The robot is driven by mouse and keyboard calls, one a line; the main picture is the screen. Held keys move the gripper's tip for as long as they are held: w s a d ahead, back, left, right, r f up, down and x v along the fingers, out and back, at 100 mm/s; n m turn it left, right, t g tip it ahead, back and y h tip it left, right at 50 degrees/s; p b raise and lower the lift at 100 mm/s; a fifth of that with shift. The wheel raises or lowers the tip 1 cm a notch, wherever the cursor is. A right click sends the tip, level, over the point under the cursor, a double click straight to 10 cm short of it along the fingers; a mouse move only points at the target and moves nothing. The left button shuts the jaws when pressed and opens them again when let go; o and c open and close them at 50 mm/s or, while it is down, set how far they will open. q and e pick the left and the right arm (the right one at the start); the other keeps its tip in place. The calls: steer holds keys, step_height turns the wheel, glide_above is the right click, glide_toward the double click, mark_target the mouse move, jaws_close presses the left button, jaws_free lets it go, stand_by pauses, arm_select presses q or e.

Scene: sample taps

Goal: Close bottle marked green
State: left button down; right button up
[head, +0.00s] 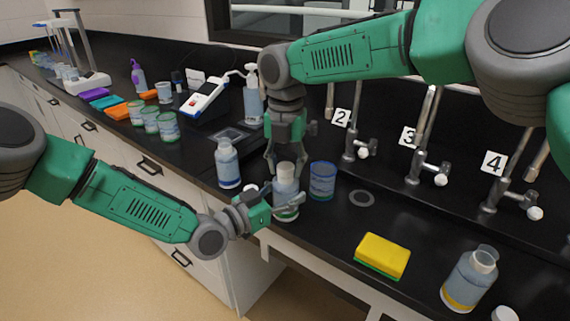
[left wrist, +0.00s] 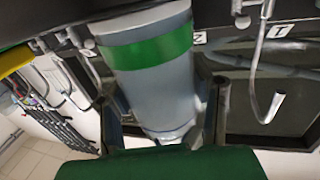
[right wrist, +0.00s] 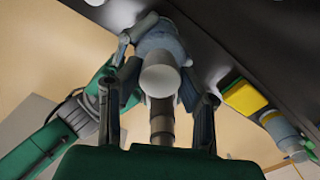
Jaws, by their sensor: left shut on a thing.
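The bottle marked green (head: 286,189) is a grey-blue bottle near the front edge of the bench. Its green band (left wrist: 152,50) shows in the left wrist view. My left gripper (head: 281,208) is shut on its body from the front left. A white round top, seemingly a cap (right wrist: 160,80), sits on the bottle's mouth. My right gripper (head: 285,165) points down from above, its fingers apart on either side of the white top. In the right wrist view the right fingers (right wrist: 158,115) stand clear of it. How tightly the cap sits cannot be told.
A blue-banded bottle (head: 228,163) and a white cap (head: 251,188) stand to the left. A blue-marked beaker (head: 322,181) is close right. A sponge (head: 382,255), a yellow-banded bottle (head: 469,279) and another white cap (head: 504,313) are further right. Numbered taps (head: 427,168) line the back.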

jaws_close()
steer(key=m, duration=1)
steer(key=shift+a, duration=0.15)
steer(key=m, duration=1)
steer(key=shift+a, duration=0.1)
steer(key=m, duration=0.5)
steer(key=shift+w, duration=0.1)
